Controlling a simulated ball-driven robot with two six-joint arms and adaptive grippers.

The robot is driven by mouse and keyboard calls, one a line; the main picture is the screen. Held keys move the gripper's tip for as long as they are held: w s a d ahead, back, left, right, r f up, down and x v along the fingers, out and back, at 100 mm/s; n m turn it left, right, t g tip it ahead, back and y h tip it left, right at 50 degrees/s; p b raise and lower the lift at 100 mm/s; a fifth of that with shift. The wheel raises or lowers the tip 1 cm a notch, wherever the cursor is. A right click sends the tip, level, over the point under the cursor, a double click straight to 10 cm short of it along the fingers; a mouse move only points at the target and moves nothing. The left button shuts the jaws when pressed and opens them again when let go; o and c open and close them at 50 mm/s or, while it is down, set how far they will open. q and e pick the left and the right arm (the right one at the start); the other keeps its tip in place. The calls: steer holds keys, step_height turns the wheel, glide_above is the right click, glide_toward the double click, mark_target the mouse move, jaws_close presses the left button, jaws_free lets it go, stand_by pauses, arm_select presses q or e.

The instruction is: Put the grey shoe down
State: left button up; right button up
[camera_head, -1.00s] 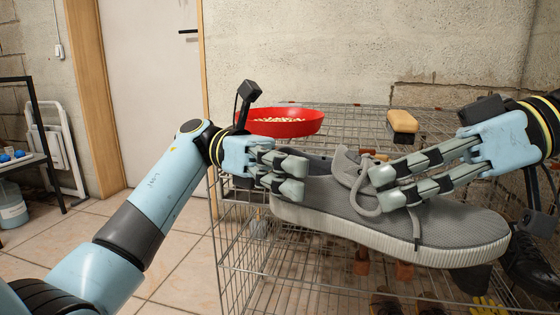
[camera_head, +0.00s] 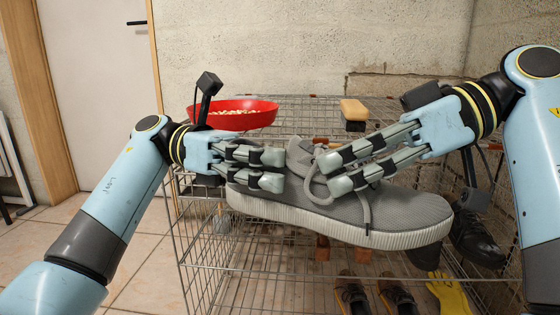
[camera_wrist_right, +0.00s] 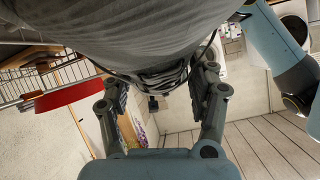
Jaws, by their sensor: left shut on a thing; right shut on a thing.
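The grey shoe (camera_head: 410,207), with a white sole and grey laces, is held level in front of the wire rack, toe to the right. My left gripper (camera_head: 272,169) is shut on the heel end. My right gripper (camera_head: 331,173) is shut on the shoe at its tongue and laces, its fingers covering part of the opening. In the right wrist view the shoe (camera_wrist_right: 140,35) fills the top, and the right gripper's fingers (camera_wrist_right: 160,90) stand either side of the dark lace area. The shoe hides part of the rack, so contact with it cannot be told.
The wire rack (camera_head: 200,255) carries a red bowl (camera_head: 232,118) of pale pieces and a brush (camera_head: 353,112) on top. Black shoes (camera_head: 478,238), sandals (camera_head: 397,298) and a yellow item (camera_head: 452,295) lie lower. Open tiled floor (camera_head: 135,265) lies left.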

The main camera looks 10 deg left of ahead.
arm_select(q)
steer(key=shift+d, duration=0.1)
steer(key=shift+c, duration=1)
arm_select(e)
steer(key=shift+a+r, duration=0.15)
steer(key=shift+r, duration=0.05)
arm_select(q)
steer(key=shift+c, duration=0.3)
arm_select(e)
steer(key=o, duration=1.5)
steer(key=shift+f, duration=0.1)
